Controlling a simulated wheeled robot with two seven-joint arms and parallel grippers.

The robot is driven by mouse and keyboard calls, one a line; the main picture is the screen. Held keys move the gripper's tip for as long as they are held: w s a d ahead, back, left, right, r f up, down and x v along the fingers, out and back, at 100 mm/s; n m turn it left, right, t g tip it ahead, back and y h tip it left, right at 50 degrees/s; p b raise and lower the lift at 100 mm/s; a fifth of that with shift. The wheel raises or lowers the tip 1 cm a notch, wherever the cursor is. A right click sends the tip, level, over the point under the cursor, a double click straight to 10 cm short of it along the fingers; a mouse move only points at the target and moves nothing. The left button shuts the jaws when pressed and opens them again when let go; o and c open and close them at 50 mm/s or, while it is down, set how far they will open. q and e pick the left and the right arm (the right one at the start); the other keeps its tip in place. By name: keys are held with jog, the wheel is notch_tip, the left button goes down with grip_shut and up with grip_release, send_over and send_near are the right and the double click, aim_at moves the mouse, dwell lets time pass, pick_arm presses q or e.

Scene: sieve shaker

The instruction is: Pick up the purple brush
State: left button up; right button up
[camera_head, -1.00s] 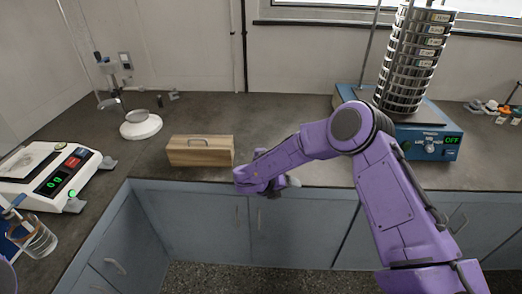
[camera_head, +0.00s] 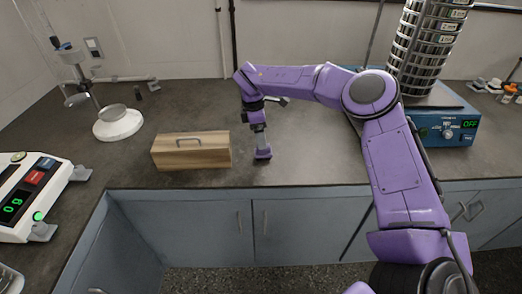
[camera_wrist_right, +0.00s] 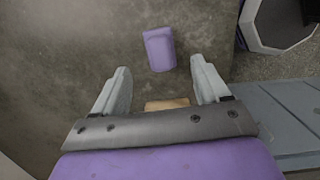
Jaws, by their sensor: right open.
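The purple brush (camera_head: 263,154) is on the counter near its front edge, right of a wooden box. In the right wrist view its purple block (camera_wrist_right: 158,48) lies beyond the fingertips, roughly midway between them sideways. My right gripper (camera_head: 259,146) points down over the brush in the head view. In the right wrist view the gripper (camera_wrist_right: 160,75) has its two grey fingers wide apart, with nothing held between them. The brush's full shape is hard to make out. My left gripper is not in view.
A scale (camera_head: 30,200) is at left, a white-based stand (camera_head: 118,126) behind, the sieve shaker (camera_head: 450,129) at right.

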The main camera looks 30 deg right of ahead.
jog(key=f, duration=0.2)
jog(key=f+p, duration=0.1)
jog(key=f, duration=0.1)
jog(key=d+f+p, duration=0.1)
jog(key=f, duration=0.1)
jog(key=shift+s+f, duration=0.1)
jog(key=shift+s, duration=0.1)
jog(key=shift+f, duration=0.2)
jog(key=c, duration=1.2)
jog(key=shift+o, duration=0.2)
notch_tip(320, 180, up, 9)
jog(key=shift+s+r+b, duration=0.1)
jog(key=shift+b, duration=1)
jog(key=shift+r, duration=0.4)
jog(key=shift+o, duration=0.7)
